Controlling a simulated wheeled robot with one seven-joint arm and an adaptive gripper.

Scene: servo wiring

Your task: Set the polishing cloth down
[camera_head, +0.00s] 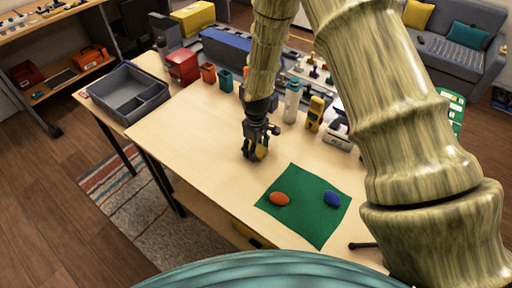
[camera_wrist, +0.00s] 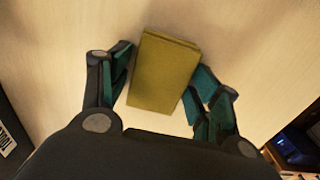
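The polishing cloth appears as a folded olive-yellow pad (camera_wrist: 163,72) between my gripper's fingers in the wrist view. In the head view it is a small yellow patch (camera_head: 262,152), partly hidden under the gripper, at the wooden table's surface. My gripper (camera_head: 257,146) points down, low over the table; its fingers also show in the wrist view (camera_wrist: 162,75). They stand spread on either side of the cloth. A narrow strip of table shows between the left finger and the cloth; the right finger is very close to its edge, and contact there is unclear.
A green mat (camera_head: 306,222) with an orange oval (camera_head: 279,199) and a blue oval (camera_head: 332,198) lies front right of the gripper. A grey divided tray (camera_head: 128,94) is at the left. A bottle (camera_head: 292,101) and yellow meter (camera_head: 315,113) stand behind. The table left of the gripper is clear.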

